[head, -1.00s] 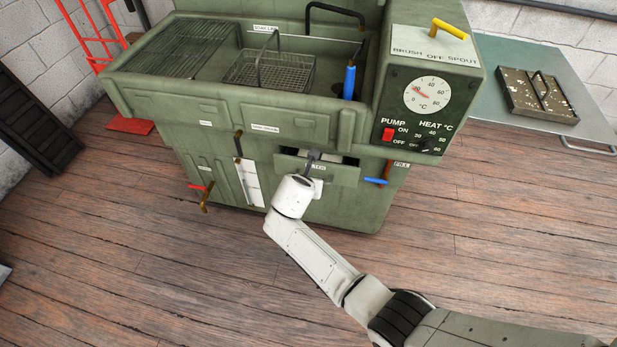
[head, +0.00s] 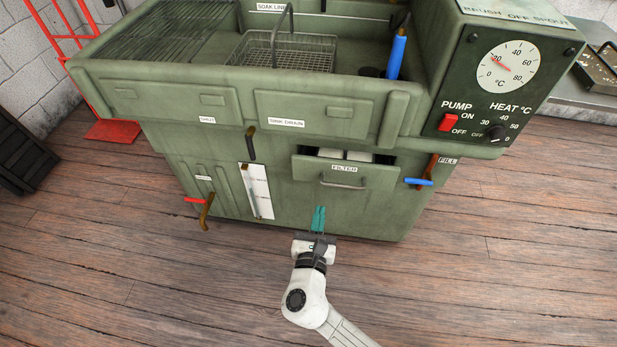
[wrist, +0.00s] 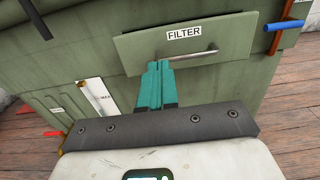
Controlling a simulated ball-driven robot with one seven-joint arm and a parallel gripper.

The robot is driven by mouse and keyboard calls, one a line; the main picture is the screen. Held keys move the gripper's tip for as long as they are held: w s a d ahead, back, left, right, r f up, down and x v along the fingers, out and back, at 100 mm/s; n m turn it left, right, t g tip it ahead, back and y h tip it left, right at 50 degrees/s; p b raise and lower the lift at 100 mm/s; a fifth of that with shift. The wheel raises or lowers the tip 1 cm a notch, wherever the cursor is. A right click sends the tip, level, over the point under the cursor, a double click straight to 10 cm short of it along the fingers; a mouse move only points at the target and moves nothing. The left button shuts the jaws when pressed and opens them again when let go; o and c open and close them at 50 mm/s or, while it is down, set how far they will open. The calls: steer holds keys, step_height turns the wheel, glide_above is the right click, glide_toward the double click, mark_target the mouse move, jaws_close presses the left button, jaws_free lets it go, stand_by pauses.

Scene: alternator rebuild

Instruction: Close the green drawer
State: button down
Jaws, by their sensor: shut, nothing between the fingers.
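The green drawer (head: 341,185) labelled FILTER stands partly open in the green wash cabinet, with pale contents showing behind its top edge. It has a metal bar handle on its front. The drawer front also fills the upper middle of the wrist view (wrist: 150,45). My gripper (head: 319,210), with teal fingers, is shut and empty. In the head view its fingertips appear just below the drawer front. In the wrist view (wrist: 158,64) the tips overlap the left end of the handle; whether they touch it I cannot tell.
A blue-handled FILL lever (head: 419,182) sticks out to the drawer's right. A black-handled lever (head: 250,143), a sight gauge (head: 257,190) and a red-handled tap (head: 196,200) are to its left. The overhanging basin is above. The wooden floor (head: 150,290) in front is clear.

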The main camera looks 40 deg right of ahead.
mark_target(327, 163)
steer(key=b+x, duration=0.2)
steer(key=x, duration=1.2)
steer(key=shift+a, duration=0.1)
steer(key=shift+w, duration=0.15)
steer(key=b+x, duration=0.2)
steer(key=x, duration=0.1)
steer(key=shift+w+d, duration=0.2)
steer(key=shift+d, duration=0.15)
steer(key=shift+w+d+r, duration=0.15)
steer(key=shift+w+r, duration=0.05)
steer(key=shift+s, duration=0.1)
